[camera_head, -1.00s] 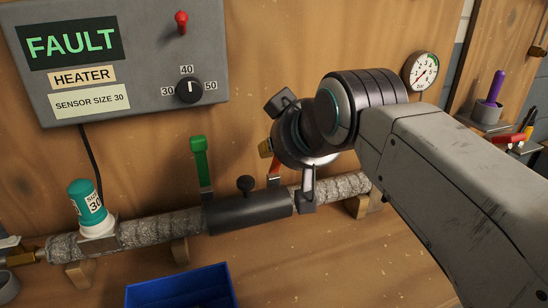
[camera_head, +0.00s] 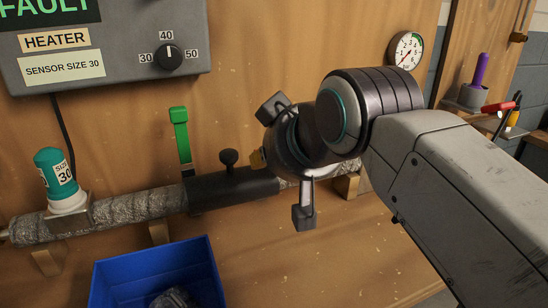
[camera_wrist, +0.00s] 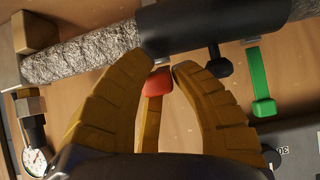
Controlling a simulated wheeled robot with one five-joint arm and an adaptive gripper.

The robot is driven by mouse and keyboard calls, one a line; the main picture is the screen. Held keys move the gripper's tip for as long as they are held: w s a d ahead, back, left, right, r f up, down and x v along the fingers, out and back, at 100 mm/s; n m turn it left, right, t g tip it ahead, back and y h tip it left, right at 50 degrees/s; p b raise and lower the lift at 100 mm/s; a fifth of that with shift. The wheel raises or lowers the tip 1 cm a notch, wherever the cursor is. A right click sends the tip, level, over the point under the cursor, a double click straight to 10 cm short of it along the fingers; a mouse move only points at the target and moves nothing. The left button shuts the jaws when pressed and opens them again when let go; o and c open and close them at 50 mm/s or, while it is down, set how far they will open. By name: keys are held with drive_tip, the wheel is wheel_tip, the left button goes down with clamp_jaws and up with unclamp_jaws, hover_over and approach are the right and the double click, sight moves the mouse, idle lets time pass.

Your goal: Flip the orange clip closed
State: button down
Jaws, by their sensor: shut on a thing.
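The orange clip (camera_wrist: 157,82) shows in the wrist view as a short red-orange piece beside the dark sleeve (camera_wrist: 215,22) on the pipe. My gripper (camera_wrist: 163,68) is shut on it, with its yellow-brown fingers around it. In the head view the clip is hidden behind my gripper and wrist, and only a bit of one finger shows. The sleeve (camera_head: 232,190) has a black knob (camera_head: 229,157) on it. A green clip (camera_head: 181,138) stands upright at its left end. It also shows at the right of the wrist view (camera_wrist: 259,85).
A blue bin (camera_head: 160,250) stands below the pipe on the bench. A teal sensor (camera_head: 57,180) sits on the pipe's left part. A grey heater box (camera_head: 120,85) and a gauge (camera_head: 406,51) are on the wooden wall. Bench right of the bin is bare.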

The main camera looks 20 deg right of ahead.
drive_tip(key=shift+s+f, duration=0.15)
drive_tip(key=shift+f, duration=0.6)
drive_tip(key=shift+f+b, duration=0.1)
drive_tip(key=shift+b, duration=0.2)
drive_tip(key=c, duration=1.4)
unclamp_jaws()
drive_tip(key=shift+c, duration=0.2)
drive_tip(key=shift+o, duration=0.7)
drive_tip(key=shift+d, duration=0.2)
drive_tip(key=o, duration=0.3)
drive_tip(key=shift+o, duration=0.2)
drive_tip(key=shift+r, duration=0.2)
drive_tip(key=shift+r, duration=0.1)
drive_tip(key=shift+r, duration=4.85)
drive_tip(key=shift+c, duration=0.5)
